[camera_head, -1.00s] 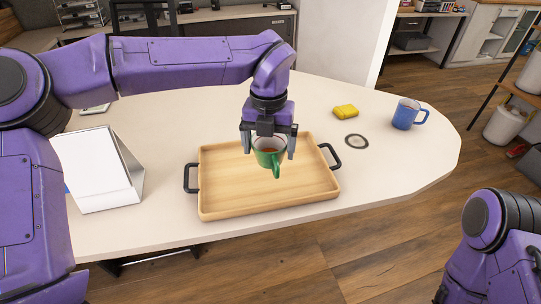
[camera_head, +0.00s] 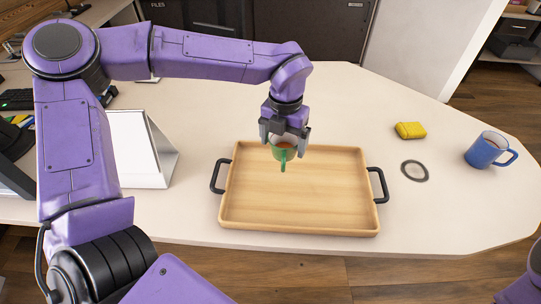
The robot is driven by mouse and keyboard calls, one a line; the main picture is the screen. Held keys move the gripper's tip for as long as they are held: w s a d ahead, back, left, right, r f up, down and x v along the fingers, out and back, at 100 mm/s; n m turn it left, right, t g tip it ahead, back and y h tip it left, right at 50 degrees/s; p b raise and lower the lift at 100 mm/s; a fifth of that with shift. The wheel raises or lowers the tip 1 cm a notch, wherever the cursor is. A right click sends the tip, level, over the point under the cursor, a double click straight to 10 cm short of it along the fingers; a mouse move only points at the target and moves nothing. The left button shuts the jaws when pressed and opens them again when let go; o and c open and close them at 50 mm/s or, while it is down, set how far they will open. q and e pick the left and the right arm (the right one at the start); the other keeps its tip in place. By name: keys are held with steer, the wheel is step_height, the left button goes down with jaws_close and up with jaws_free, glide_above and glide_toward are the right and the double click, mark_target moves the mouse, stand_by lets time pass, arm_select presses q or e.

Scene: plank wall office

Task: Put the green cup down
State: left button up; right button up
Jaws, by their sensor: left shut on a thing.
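The green cup (camera_head: 281,154) is upright between the fingers of my left gripper (camera_head: 285,139), with its handle toward the camera and something brown inside. My left gripper is shut on it. The cup shows over the back part of the wooden tray (camera_head: 300,205); I cannot tell whether its base touches the tray. The tray has a black handle at each side and is otherwise empty. Only a part of my right arm shows at the lower right edge, and its gripper is out of view.
A yellow sponge-like block (camera_head: 410,130), a grey ring-shaped coaster (camera_head: 415,171) and a blue mug (camera_head: 488,150) are on the white table (camera_head: 355,100), right of the tray. A white tent-shaped stand (camera_head: 143,150) is left of it.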

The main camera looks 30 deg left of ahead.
arm_select(q)
steer(key=a+f, duration=0.1)
steer(key=f, duration=0.1)
steer(key=s+a+f, duration=0.1)
steer(key=a, duration=0.1)
steer(key=shift+s+a+f, duration=0.1)
steer(key=shift+s+f, duration=0.1)
steer(key=shift+f, duration=0.2)
steer(key=shift+a+f, duration=0.1)
steer(key=shift+f, duration=1.6)
steer(key=shift+f, duration=0.1)
steer(key=o, duration=0.8)
steer(key=shift+o, duration=0.2)
step_height(320, 180, up, 12)
steer(key=shift+r+p, duration=0.15)
steer(key=shift+p, duration=0.2)
